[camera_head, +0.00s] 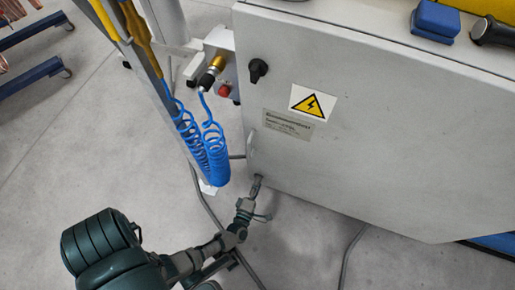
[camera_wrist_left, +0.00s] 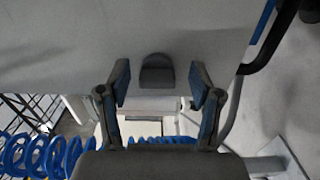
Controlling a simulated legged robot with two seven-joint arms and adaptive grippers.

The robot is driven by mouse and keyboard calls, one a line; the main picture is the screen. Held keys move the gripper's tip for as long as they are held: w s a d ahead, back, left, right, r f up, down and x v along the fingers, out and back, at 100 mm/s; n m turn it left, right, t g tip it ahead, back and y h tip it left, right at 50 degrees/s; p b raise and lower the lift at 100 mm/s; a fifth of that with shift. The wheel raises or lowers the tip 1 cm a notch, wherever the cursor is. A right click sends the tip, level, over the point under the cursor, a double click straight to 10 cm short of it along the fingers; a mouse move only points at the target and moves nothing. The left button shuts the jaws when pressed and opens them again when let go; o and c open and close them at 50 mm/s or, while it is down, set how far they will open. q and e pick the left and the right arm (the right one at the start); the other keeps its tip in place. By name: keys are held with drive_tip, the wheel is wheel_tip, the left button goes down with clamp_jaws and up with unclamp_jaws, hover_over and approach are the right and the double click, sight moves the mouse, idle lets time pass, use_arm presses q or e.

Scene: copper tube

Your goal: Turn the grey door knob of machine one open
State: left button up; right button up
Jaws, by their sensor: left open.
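The machine (camera_head: 380,140) is a light grey cabinet with a large flat door. A dark grey knob (camera_wrist_left: 157,72) sits on the light grey panel in the left wrist view. My left gripper (camera_head: 257,184) is low at the door's lower left edge in the head view. It also shows in the left wrist view (camera_wrist_left: 160,88), open, with one finger on each side of the knob and gaps on both sides. Whether the fingertips reach over the knob in depth I cannot tell. In the head view the gripper hides the knob or it is too small to make out. My right gripper is not in view.
A black rotary switch (camera_head: 257,69) and a yellow warning sign (camera_head: 313,102) are higher on the door. Coiled blue hoses (camera_head: 205,145) hang left of the door, near my left arm. Cables lie on the floor. Open floor (camera_head: 90,150) spreads to the left.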

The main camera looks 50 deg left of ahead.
use_arm(q)
drive_tip(key=v, duration=0.7)
drive_tip(key=shift+s+d, duration=0.15)
drive_tip(key=shift+s, duration=0.05)
idle(0.3)
